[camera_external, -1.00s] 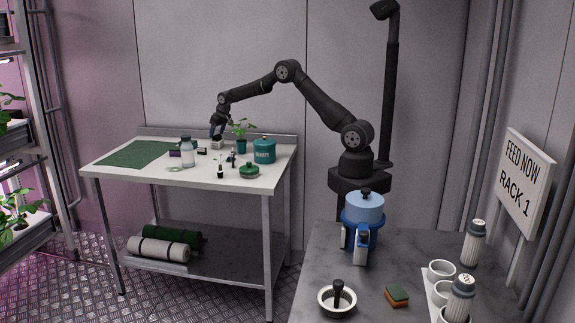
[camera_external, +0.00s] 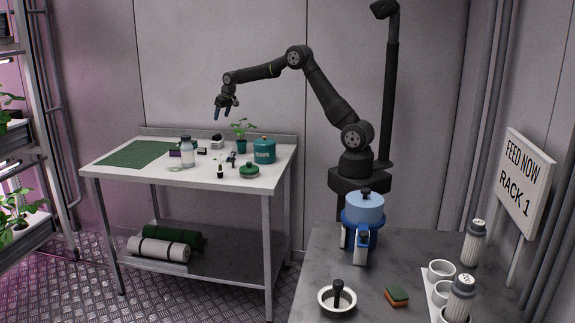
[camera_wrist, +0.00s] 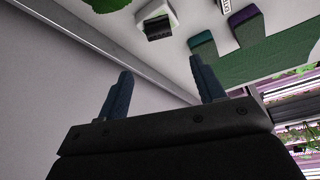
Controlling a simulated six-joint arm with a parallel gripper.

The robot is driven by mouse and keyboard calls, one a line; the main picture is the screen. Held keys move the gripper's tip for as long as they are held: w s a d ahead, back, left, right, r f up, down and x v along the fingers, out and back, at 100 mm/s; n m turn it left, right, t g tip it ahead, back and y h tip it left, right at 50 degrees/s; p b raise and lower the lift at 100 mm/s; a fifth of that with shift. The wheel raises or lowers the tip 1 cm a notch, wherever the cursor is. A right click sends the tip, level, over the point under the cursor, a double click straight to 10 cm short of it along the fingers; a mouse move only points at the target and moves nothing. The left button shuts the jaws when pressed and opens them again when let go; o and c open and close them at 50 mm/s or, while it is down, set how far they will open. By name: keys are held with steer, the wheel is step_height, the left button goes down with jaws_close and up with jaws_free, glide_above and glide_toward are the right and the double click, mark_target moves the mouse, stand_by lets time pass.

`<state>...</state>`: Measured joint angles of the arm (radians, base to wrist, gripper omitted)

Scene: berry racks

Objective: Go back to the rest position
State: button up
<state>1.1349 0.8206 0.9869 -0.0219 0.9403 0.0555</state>
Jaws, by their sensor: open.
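My gripper (camera_external: 226,112) is open and empty. It hangs in the air above the back of the white table (camera_external: 116,175), fingers pointing down. In the wrist view its two blue fingertips (camera_wrist: 158,82) stand well apart with nothing between them. A small white block with a dark top (camera_external: 217,141) stands on the table below the gripper, and it also shows in the wrist view (camera_wrist: 157,20). The gripper is clear of it and of everything on the table.
A potted seedling (camera_external: 241,129), a teal canister (camera_external: 264,151), a bottle (camera_external: 188,153) and a green mat (camera_external: 137,153) are on the table. A dark bench (camera_external: 402,252) at the front right holds a blue container (camera_external: 364,210). The air around my arm is free.

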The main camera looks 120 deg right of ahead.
steer(key=x, duration=1.2)
steer(key=shift+r, duration=1.2)
steer(key=shift+f, duration=0.1)
